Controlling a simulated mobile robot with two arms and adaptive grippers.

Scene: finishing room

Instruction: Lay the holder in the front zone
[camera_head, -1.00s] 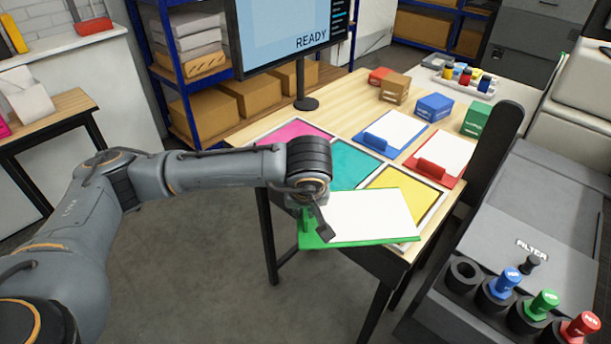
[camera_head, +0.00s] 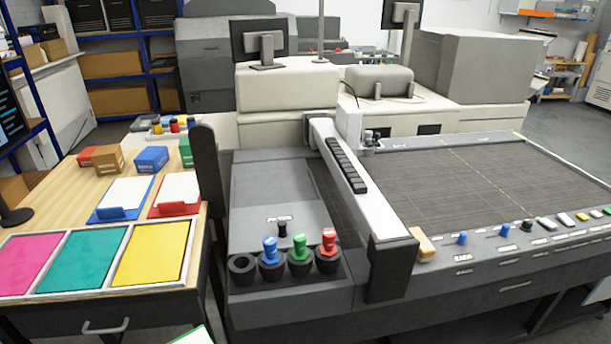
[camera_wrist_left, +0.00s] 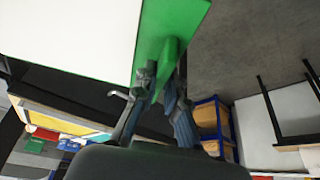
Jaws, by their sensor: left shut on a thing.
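The green holder with a white sheet shows only as a corner at the bottom edge of the head view (camera_head: 197,336). In the left wrist view the green holder (camera_wrist_left: 190,18) fills the top, its white sheet at the left. My left gripper (camera_wrist_left: 163,85) is shut on the green grip of this holder. The dark flat bed (camera_head: 490,185) of a large machine lies at the right of the head view, with a thin yellow line across it. No label reading front zone is legible. My right gripper is not in view.
A grey gantry beam (camera_head: 350,185) crosses the machine's left part. Blue, green and red knobbed tools (camera_head: 299,247) stand in black cups. A wooden table (camera_head: 60,210) at left carries pink, teal and yellow panels (camera_head: 152,253), plus blue (camera_head: 120,213) and red holders (camera_head: 175,209). The dark bed looks clear.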

